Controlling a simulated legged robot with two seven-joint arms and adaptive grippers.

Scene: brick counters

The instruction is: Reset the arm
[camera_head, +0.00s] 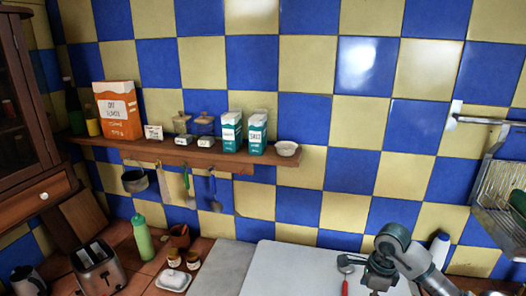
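My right arm (418,262) comes in from the lower right, bent at a grey-green joint, over the pale board or counter section. Its gripper (378,281) points downward near the bottom edge. The fingers are small, dark and partly cut off, so I cannot tell whether they are open or shut. No held object is clearly visible. My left arm and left gripper are not in view.
A red-handled utensil (345,284) is just left of my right gripper; I cannot tell if they touch. A wall shelf (200,155), dish rack (497,190), toaster (97,268) and green bottle (143,240) surround the counter.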

